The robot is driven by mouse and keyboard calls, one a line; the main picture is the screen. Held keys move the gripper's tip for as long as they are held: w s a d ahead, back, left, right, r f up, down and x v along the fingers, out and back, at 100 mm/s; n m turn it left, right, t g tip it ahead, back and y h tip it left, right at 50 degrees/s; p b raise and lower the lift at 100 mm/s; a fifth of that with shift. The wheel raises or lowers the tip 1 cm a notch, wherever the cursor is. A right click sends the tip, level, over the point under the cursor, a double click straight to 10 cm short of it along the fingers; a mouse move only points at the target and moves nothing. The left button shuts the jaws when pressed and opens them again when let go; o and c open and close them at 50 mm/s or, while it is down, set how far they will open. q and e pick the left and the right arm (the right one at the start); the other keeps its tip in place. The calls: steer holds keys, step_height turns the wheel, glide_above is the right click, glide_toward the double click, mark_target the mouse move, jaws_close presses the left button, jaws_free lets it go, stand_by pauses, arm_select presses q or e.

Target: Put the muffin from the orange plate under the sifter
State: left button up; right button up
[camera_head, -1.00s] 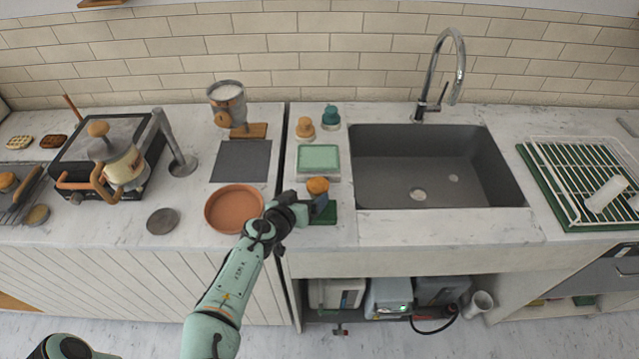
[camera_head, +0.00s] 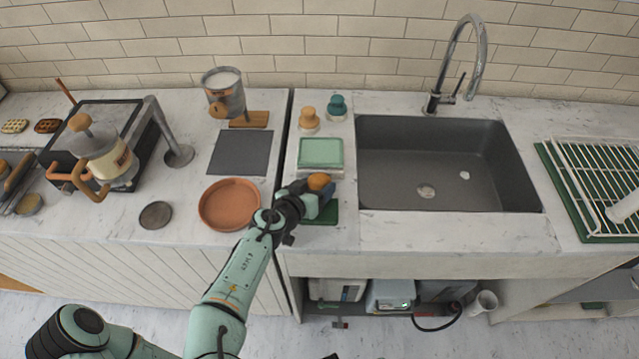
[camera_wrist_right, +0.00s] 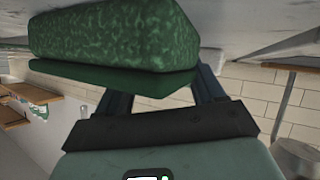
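The orange plate (camera_head: 230,205) lies on the left counter and looks empty. The sifter is probably the metal cup with white contents (camera_head: 226,88) by the back wall, above a dark square mat (camera_head: 240,152). A rounded brown-orange thing (camera_head: 319,181), perhaps the muffin, shows at my right gripper (camera_head: 322,203); I cannot tell whether it is held. My right gripper is right of the plate, by a dark green block (camera_head: 326,216). In the right wrist view, a speckled green block (camera_wrist_right: 115,35) hides the fingertips. My left gripper is out of view.
A pale green-topped box (camera_head: 321,153) and two small knobbed tools (camera_head: 309,118) stand behind my right gripper. The sink (camera_head: 440,200) is to the right. A press pot (camera_head: 105,155) on a black stand and a dark disc (camera_head: 155,215) are left of the plate.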

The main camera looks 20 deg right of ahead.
steer(key=c, duration=0.6)
steer(key=shift+r, duration=0.1)
steer(key=shift+c, duration=0.2)
